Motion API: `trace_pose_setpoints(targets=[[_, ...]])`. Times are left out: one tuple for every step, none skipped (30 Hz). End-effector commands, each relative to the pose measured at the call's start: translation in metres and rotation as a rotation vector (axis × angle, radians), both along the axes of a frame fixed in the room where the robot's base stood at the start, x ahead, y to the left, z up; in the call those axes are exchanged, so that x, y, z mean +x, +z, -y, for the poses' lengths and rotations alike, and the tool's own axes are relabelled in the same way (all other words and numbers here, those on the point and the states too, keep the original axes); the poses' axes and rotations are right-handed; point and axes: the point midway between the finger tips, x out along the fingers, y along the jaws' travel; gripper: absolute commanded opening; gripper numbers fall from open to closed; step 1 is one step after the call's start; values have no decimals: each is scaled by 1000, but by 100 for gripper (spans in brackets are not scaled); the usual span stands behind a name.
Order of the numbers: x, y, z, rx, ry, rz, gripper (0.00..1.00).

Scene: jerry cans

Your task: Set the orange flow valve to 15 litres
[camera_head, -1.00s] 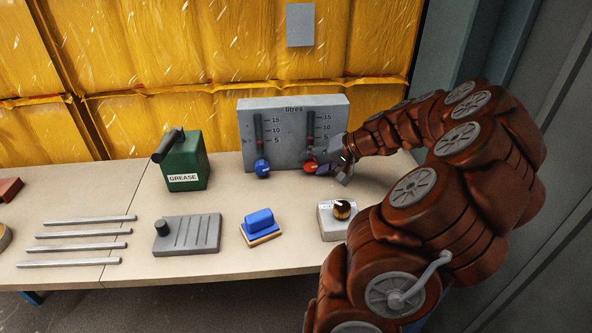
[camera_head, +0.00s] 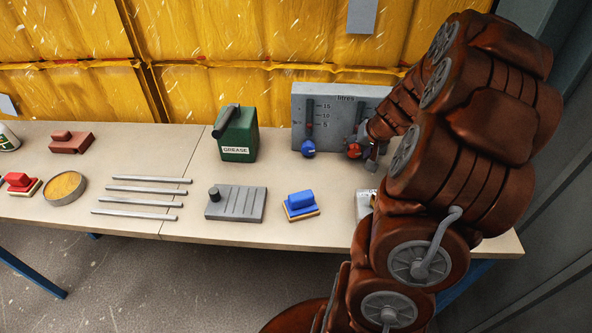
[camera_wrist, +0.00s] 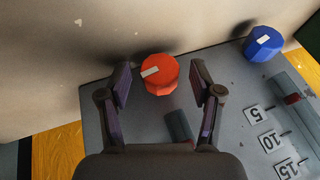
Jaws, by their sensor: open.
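The orange flow valve (camera_wrist: 161,75) is a round orange-red knob with a white mark, low on the grey litres panel (camera_head: 340,105). In the wrist view it lies between and just beyond the tips of my gripper (camera_wrist: 161,72), whose two fingers are open on either side of it. I cannot tell if they touch it. In the head view the orange valve (camera_head: 354,151) is partly covered by my gripper (camera_head: 369,160). The blue valve (camera_head: 308,148) is to its left. The blue valve's scale reads 5, 10, 15 upward; the orange valve's scale is hidden behind my arm.
A green grease can (camera_head: 237,137) stands left of the panel. A grey ribbed block (camera_head: 236,204), a blue-handled block (camera_head: 300,205) and several metal rods (camera_head: 150,190) lie on the bench (camera_head: 185,231). A partly hidden grey box (camera_head: 364,205) sits in front of my gripper.

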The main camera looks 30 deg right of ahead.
Motion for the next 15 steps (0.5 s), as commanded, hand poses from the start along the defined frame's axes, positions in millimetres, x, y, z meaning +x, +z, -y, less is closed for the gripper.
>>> trace_pose_setpoints(targets=[[0,4,-1,-19,2,-15,65],[1,4,-1,-31,2,-24,65],[1,4,-1,-45,3,-34,65],[1,5,-2,-54,4,-42,65],[0,5,-1,-62,2,-45,65],[-2,8,0,-61,-1,-40,65],[-4,11,0,-61,-1,-39,65],[-5,14,0,-62,-1,-39,65],[-8,19,0,-62,-1,-39,65],[-10,23,0,-62,-1,-39,65],[-12,27,-1,-61,-1,-39,65],[-14,32,-1,-61,-2,-38,65],[-16,36,-1,-61,-3,-37,65],[-18,39,-1,-61,-3,-37,65],[-20,44,-2,-61,-1,-38,65]])
